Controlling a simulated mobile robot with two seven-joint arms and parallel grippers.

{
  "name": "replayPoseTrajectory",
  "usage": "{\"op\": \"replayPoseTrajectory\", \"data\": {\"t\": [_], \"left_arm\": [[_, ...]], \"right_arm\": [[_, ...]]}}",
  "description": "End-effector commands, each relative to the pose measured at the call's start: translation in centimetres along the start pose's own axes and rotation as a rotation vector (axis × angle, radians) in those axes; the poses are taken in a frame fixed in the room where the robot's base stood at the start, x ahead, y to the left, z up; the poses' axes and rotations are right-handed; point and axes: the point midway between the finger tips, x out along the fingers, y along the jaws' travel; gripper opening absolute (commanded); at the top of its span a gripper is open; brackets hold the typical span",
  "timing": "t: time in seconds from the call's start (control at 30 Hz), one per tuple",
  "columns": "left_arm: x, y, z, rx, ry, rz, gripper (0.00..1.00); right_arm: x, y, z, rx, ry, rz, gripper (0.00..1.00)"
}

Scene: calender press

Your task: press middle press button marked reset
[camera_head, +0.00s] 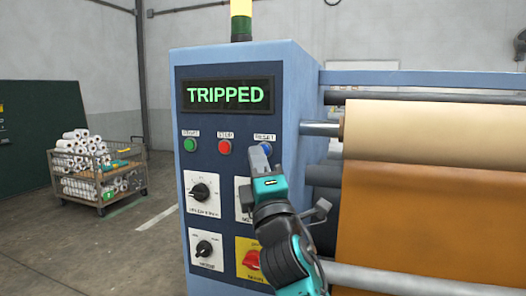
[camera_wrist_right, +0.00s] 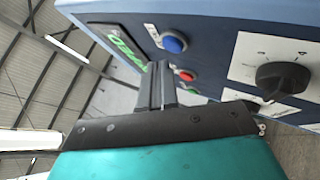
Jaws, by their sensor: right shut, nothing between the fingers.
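The blue button (camera_head: 265,147), labelled RESET, is the rightmost of three in a row on the dark blue panel. The middle one is the red STOP button (camera_head: 225,147), and the green button (camera_head: 190,145) is at the left. My right gripper (camera_head: 259,158) is shut and empty, its tips just below the blue button and partly overlapping it. In the right wrist view the blue button (camera_wrist_right: 174,43) stands clear beside the shut fingertips (camera_wrist_right: 160,68), with a small gap. The red button (camera_wrist_right: 187,75) is farther along. My left gripper is not in view.
A display (camera_head: 228,95) above the buttons reads TRIPPED. Below are dial knobs (camera_head: 201,192) and a red-on-yellow switch (camera_head: 251,261), partly behind my arm. Rollers with a tan sheet (camera_head: 430,200) stand at the right. A cart of rolls (camera_head: 98,180) is far left; the floor between is clear.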

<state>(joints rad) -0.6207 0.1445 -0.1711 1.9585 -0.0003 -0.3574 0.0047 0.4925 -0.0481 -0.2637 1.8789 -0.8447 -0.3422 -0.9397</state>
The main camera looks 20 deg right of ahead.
Motion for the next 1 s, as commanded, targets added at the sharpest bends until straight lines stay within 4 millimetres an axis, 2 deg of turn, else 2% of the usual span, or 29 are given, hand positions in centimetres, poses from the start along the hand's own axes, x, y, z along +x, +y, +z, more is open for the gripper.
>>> {"op": "replayPoseTrajectory", "data": {"t": [1.0], "left_arm": [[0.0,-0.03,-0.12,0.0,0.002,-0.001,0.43]], "right_arm": [[0.87,-0.64,0.64,-0.001,0.0,0.0,0.0]]}}
